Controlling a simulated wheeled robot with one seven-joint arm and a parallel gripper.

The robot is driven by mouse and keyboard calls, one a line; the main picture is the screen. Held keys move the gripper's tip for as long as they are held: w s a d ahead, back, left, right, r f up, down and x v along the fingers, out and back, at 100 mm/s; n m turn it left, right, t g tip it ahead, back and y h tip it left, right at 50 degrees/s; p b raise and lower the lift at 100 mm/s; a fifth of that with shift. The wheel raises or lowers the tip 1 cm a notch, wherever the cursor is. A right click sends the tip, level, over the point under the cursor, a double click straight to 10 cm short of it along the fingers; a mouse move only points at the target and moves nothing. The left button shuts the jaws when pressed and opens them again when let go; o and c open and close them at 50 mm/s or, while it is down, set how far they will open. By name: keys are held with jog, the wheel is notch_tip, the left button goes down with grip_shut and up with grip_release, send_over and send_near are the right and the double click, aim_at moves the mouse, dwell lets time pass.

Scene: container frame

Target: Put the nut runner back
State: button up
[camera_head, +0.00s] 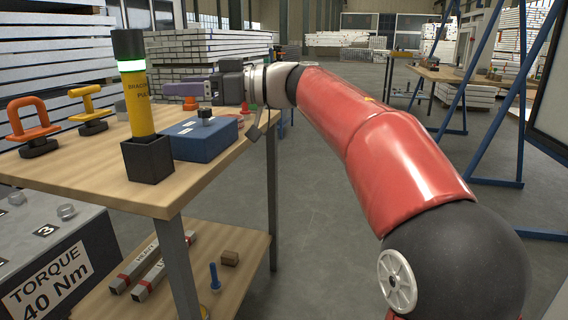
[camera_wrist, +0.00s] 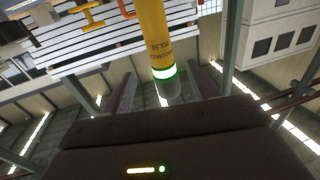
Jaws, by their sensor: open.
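The nut runner (camera_head: 137,85), a yellow cylinder with a dark top and a glowing white-green ring, stands nearly upright, leaning slightly, in a square black holder (camera_head: 148,160) at the front of the wooden bench. My gripper (camera_head: 168,89) is level with its upper part, just right of it, with the fingers pointing left towards it. In the wrist view the nut runner (camera_wrist: 155,35) hangs down from the top edge, its ringed end in line with the gap between my two spread fingers (camera_wrist: 162,78). The gripper is open; I cannot tell whether either finger touches the tool.
A blue box (camera_head: 205,138) with a black knob sits right of the holder. Orange (camera_head: 34,122) and yellow (camera_head: 92,105) handled tools stand to the left. The grey torque box (camera_head: 50,240) is at lower left. The lower shelf (camera_head: 240,275) holds bars and small parts.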

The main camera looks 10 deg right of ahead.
jog(key=w+d+r+m+t+h, duration=0.1)
jog(key=d+r+m+t+h, duration=0.2)
jog(key=d+m+t+h, duration=0.65)
jog(key=s+d+f+m+t+h, duration=0.3)
jog(key=d+f+m+t+h, duration=0.3)
jog(key=d+f, duration=0.4)
jog(key=s+d+f+m+g+h, duration=0.1)
jog(key=s+d+f+g+h, duration=0.15)
jog(key=s+f, duration=0.3)
jog(key=s+d+f+m+g+h, duration=0.1)
jog(key=s+d+f+g, duration=0.3)
jog(key=f, duration=0.3)
jog(key=s+a+f+n+g+y, duration=0.1)
jog(key=s+f+g, duration=0.5)
jog(key=s+f, duration=0.8)
jog(key=shift+s+a+f+n+g, duration=0.35)
jog(key=shift+a+f+g, duration=0.05)
jog(key=shift+f, duration=0.15)
